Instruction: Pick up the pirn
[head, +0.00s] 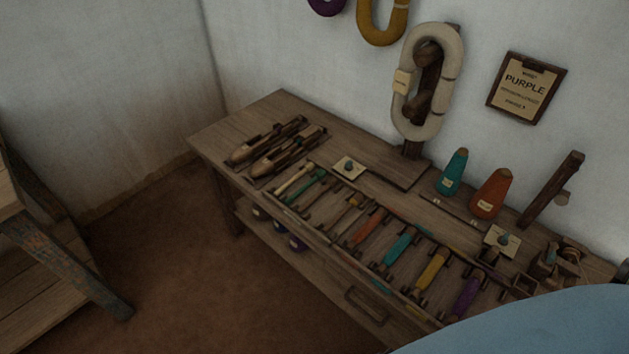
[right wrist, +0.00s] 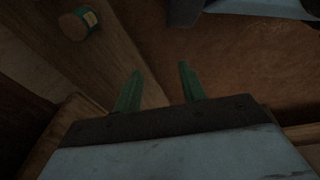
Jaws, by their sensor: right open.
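A row of pirns lies in a rack along the front of the wooden bench in the head view. Among them are a purple pirn (head: 466,296) at the near right end, a yellow pirn (head: 432,271), a teal pirn (head: 399,248), an orange pirn (head: 370,226) and a green one (head: 308,187). My right gripper (right wrist: 159,88) shows in the right wrist view with two green fingers apart and nothing between them. It is over dim wooden parts and brown floor, and no pirn is clearly visible there. Neither gripper shows in the head view.
The bench (head: 240,122) stands against the wall, with shuttles (head: 265,145) at its left end. Teal (head: 453,172) and orange (head: 491,194) cones stand at the back. A wall sign (head: 526,88) reads "PURPLE". Brown floor (head: 170,260) is clear between the bench and a wooden frame (head: 60,245).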

